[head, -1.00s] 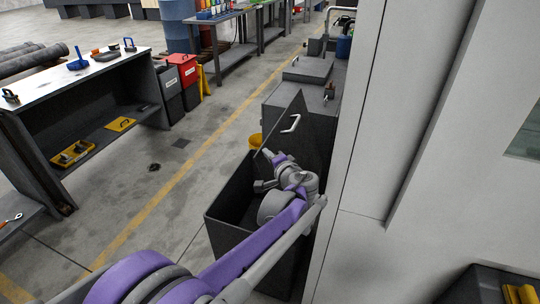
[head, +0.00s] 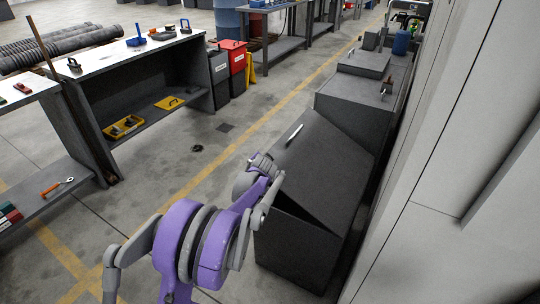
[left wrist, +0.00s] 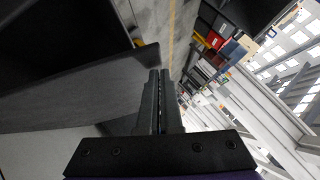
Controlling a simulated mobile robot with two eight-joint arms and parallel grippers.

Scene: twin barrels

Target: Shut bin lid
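The dark grey bin (head: 295,250) stands beside the white wall in the head view. Its lid (head: 325,160) is tilted over the opening, partly open, with a dark gap along the near side. A pale handle (head: 295,134) is on the lid's left part. My left gripper (head: 262,160) is just left of the bin, close to the lid's left edge; I cannot tell whether it touches. In the left wrist view its fingers (left wrist: 160,98) are together and hold nothing visible. A dark panel edge, apparently the bin or lid, fills the left of that view. My right gripper is not in view.
A second dark bin (head: 350,115) stands right behind this one. A white wall (head: 440,180) closes off the right side. A workbench (head: 130,80) and a red bin (head: 232,58) stand at the left.

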